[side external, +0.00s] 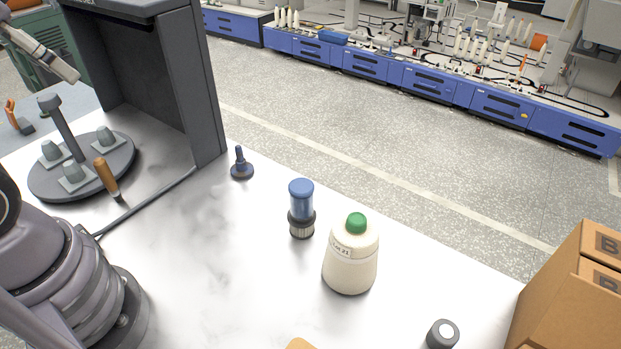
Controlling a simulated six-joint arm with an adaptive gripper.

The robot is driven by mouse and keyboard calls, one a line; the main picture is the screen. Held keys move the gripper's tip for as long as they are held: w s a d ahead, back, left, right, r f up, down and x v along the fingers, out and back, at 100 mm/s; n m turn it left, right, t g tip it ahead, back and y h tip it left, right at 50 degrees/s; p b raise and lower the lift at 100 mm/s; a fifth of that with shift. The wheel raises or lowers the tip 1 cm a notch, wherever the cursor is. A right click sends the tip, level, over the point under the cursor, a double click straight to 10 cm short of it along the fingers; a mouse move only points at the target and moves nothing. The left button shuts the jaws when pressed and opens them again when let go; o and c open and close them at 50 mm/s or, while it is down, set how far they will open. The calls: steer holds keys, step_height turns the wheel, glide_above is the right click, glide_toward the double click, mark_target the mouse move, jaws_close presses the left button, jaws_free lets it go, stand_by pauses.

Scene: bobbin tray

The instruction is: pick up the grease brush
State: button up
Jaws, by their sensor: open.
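A tool with an orange-brown handle (104,174), which looks like the grease brush, is at the left, at the right edge of a round dark tray. Its handle leans up to the left and its darker lower end points down toward the table. I cannot make out its bristles, or whether it rests on the tray or only beside it.
The round tray (42,184) carries a post and several grey pieces. A dark cabinet (190,85) stands behind it. A cable crosses nearby. A blue-topped jar (301,200), a green-capped cone (350,262), a small blue peg (241,167) and boxes (565,290) stand rightward. The table's centre is clear.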

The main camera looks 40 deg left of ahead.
steer(key=w+a+f+m+g+y, duration=0.2)
steer(key=w+a+f+g+y, duration=0.1)
steer(key=w+a+f+g, duration=0.25)
steer(key=w+a+f+m+g+y, duration=0.2)
steer(key=w+f+m+g+y, duration=0.15)
steer(key=f+g, duration=0.4)
steer(key=m+y, duration=0.8)
steer(key=y, duration=0.2)
glide_toward(110, 175)
steer(key=d, duration=0.1)
steer(key=d+r, duration=0.1)
steer(key=shift+w+d+t, duration=0.25)
steer(key=shift+d+t, duration=0.1)
steer(key=shift+t, duration=0.05)
steer(key=shift+s+a+f, duration=0.1)
steer(key=shift+a+f, duration=0.1)
steer(key=shift+f, duration=0.1)
steer(key=x, duration=1.3)
steer(key=shift+s+a, duration=0.1)
steer(key=shift+a, duration=0.2)
